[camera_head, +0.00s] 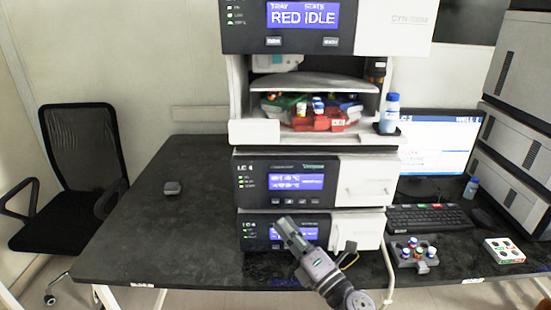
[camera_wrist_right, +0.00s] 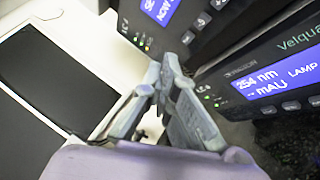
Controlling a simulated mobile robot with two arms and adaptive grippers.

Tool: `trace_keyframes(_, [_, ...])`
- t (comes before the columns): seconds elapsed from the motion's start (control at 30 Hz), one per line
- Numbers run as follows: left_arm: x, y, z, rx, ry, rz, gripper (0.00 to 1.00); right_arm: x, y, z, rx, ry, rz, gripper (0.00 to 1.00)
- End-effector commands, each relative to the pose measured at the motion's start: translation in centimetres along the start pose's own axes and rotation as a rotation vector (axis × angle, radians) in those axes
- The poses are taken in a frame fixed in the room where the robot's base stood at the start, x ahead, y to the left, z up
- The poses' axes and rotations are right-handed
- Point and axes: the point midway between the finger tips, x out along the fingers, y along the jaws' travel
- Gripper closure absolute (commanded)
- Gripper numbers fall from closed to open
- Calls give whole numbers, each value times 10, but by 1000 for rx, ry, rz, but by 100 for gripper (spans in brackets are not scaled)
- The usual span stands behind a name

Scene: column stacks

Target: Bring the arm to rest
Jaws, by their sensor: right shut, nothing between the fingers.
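My right gripper (camera_head: 284,223) is in front of the lowest unit of the instrument stack, which has a lit blue screen partly hidden behind the gripper. The arm comes up from the bottom edge, and the gripper points up and to the left. In the right wrist view the grey fingers (camera_wrist_right: 168,75) come together at their tips, with nothing between them. There, blue-lit instrument screens (camera_wrist_right: 282,80) stand to the right of the fingers. Whether the gripper touches the stack, I cannot tell. My left gripper is not in view.
The stack's open tray compartment (camera_head: 262,132) holds coloured items, with a blue-capped bottle (camera_head: 388,118) at its right. A vial rack (camera_head: 414,262), a white box (camera_head: 504,251), a keyboard (camera_head: 428,218) and a monitor (camera_head: 437,150) are on the right. The dark bench (camera_head: 170,235) is mostly clear on the left.

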Motion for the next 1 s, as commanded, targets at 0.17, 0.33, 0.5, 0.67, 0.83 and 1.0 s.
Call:
trace_keyframes(0.17, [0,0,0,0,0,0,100,-63,-26,57,408,-382,-130,100])
trace_keyframes(0.33, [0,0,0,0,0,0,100,-161,-76,74,853,-764,-335,100])
trace_keyframes(0.5, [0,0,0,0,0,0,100,-261,-110,39,1226,-1071,-587,100])
trace_keyframes(0.67, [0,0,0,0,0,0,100,-323,-113,-4,1432,-1238,-785,100])
trace_keyframes(0.83, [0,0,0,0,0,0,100,-367,-103,-43,1564,-1350,-956,100])
trace_keyframes(1.0, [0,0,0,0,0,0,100,-403,-86,-76,1655,-1432,-1115,100])
